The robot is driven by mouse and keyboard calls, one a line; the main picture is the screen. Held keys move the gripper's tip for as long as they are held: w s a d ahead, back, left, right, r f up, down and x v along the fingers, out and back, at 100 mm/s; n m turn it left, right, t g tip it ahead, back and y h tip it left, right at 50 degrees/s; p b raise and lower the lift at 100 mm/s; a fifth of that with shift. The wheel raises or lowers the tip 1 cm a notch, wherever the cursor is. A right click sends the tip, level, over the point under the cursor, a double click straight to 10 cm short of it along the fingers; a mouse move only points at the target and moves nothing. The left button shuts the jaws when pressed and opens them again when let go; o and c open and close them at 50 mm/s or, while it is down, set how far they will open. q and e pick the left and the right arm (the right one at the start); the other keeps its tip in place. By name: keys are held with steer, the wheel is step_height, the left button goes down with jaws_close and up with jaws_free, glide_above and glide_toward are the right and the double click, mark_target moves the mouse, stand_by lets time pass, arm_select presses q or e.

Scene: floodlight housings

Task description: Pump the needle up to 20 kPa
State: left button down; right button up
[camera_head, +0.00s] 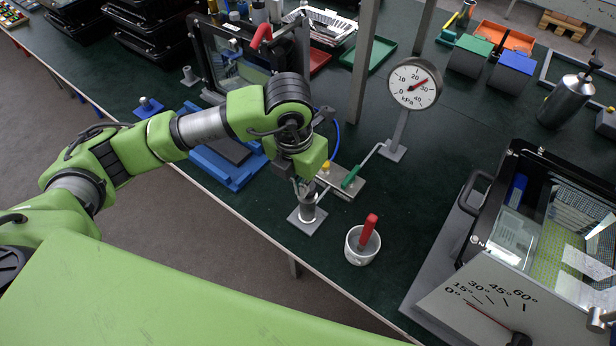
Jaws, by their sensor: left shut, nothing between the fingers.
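The round gauge (414,84) stands on a grey post at the back of the bench, with a white dial marked 0 to 40 kPa. Its red needle points up and right, between the 20 and 30 marks. A lever with a green handle (351,177) rises from a small metal plate (343,186) with a yellow knob on it; a blue hose shows behind my arm. My left gripper (304,193) is shut and empty, pointing down just left of this plate, above a grey cylinder on a square base (307,221). Its fingertips are partly hard to make out. My right gripper is not in view.
A metal cup (362,249) with a red-handled tool stands in front. A floodlight housing (560,215) with an angle scale stands at right. A blue fixture (225,163) lies under my left arm. A steel upright (365,62) rises behind.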

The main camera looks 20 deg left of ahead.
arm_select(q)
steer(key=shift+s+a+r, duration=0.1)
steer(key=shift+s+a, duration=0.05)
steer(key=shift+s, duration=0.25)
steer(key=shift+s+a+r, duration=0.1)
steer(key=shift+s+a, duration=0.05)
steer(key=shift+s, duration=0.25)
step_height(320, 180, up, 12)
steer(key=s, duration=0.1)
steer(key=shift+a, duration=0.2)
stand_by(1.0)
